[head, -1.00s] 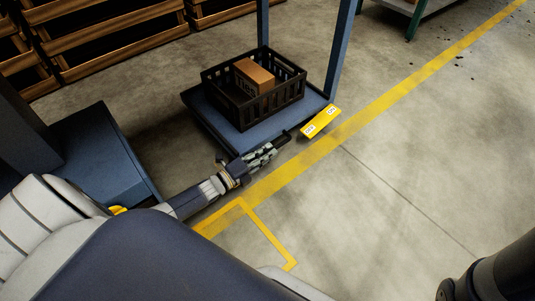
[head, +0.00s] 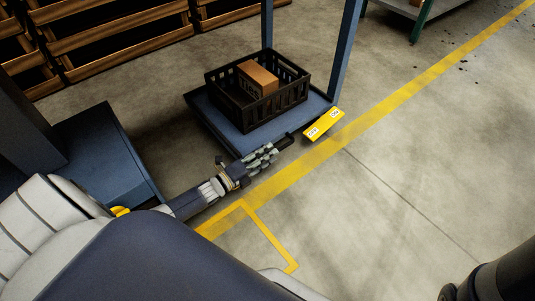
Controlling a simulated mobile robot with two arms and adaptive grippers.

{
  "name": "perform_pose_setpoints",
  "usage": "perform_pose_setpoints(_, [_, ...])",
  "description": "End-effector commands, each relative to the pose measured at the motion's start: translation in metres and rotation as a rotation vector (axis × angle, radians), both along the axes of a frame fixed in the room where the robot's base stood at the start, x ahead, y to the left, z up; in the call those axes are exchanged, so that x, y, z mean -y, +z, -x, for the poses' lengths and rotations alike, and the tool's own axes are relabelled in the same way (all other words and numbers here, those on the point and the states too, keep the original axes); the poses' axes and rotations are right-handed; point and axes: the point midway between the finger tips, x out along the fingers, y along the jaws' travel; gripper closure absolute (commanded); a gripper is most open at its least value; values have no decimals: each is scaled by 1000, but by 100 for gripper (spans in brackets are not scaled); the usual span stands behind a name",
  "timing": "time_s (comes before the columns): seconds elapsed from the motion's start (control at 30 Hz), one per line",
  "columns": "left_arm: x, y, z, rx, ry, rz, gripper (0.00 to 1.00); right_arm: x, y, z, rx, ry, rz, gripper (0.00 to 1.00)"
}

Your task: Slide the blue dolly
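The blue dolly (head: 217,124) is a flat blue platform with upright blue posts at its far side, standing on the floor in the upper middle of the head view. A black slatted crate (head: 272,117) sits on it, with a brown box (head: 258,77) inside. My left gripper (head: 283,147) is at the dolly's near edge, close to its near right side. Its fingers look close together, but I cannot tell whether they grip the edge or only touch it. My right arm shows at the lower right corner; its gripper is out of view.
A yellow plate with white labels (head: 323,123) is beside the dolly's right corner. A yellow floor line (head: 400,93) runs diagonally past it. Wooden crates (head: 110,35) stand at the upper left and a blue cabinet-like base (head: 100,160) at the left. The floor on the right is clear.

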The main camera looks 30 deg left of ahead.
Motion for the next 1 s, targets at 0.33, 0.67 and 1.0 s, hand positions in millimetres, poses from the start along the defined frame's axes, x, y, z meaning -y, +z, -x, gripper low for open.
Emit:
perform_pose_setpoints(0.33, [-23, -2, 60, -4, 3, -2, 68, 0, 0, 1, 3, -1, 1, 22])
perform_pose_setpoints(0.67, [-40, 0, 102, -1, 5, 0, 68, 0, 0, 1, 4, -1, 2, 22])
perform_pose_setpoints(1.0, [-42, 0, 107, 0, 5, -1, 68, 0, 0, 1, 4, -1, 2, 22])
